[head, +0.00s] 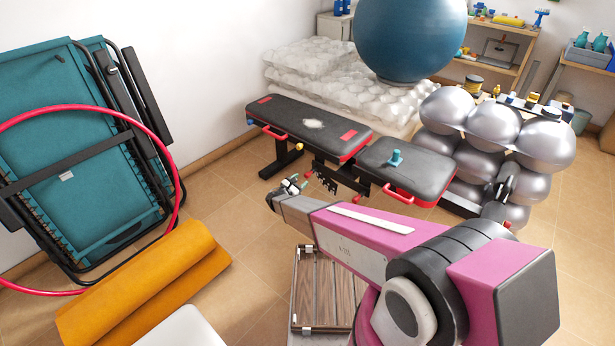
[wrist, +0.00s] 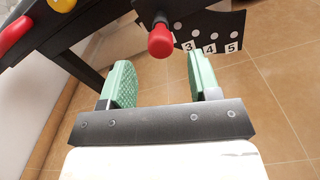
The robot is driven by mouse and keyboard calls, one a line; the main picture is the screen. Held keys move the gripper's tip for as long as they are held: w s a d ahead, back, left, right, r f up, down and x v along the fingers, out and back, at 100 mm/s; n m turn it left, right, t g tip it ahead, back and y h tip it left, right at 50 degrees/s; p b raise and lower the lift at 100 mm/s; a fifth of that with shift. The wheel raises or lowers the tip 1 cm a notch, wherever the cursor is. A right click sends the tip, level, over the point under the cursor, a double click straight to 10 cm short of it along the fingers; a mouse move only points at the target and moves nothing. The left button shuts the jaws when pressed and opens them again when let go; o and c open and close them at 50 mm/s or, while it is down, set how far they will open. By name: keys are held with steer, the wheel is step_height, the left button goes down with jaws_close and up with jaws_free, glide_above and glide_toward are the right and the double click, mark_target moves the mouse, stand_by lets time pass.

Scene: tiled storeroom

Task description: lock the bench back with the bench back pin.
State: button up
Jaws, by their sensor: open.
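The black bench stands mid-room in the head view, with its long back pad (head: 315,125) lying about flat beside the seat pad (head: 410,170). In the wrist view, a black plate (wrist: 222,20) under the bench has a row of pale holes; labels 3, 4 and 5 show. A red knob on a dark stem (wrist: 160,42), which looks like the bench back pin, stands in front of the plate. My gripper (wrist: 158,68) is open, its green pads on either side of the knob and apart from it. The knob covers the plate's left part. Whether the pin sits in a hole cannot be told.
A yellow knob (wrist: 62,4) and a red handle (wrist: 14,34) are at the wrist view's upper left. A teal object (head: 395,158) stands on the seat. Silver balls (head: 492,125) crowd the bench's right. A wooden slatted item (head: 310,290) lies below my arm.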

mark_target(306, 176)
steer(key=shift+x, duration=3)
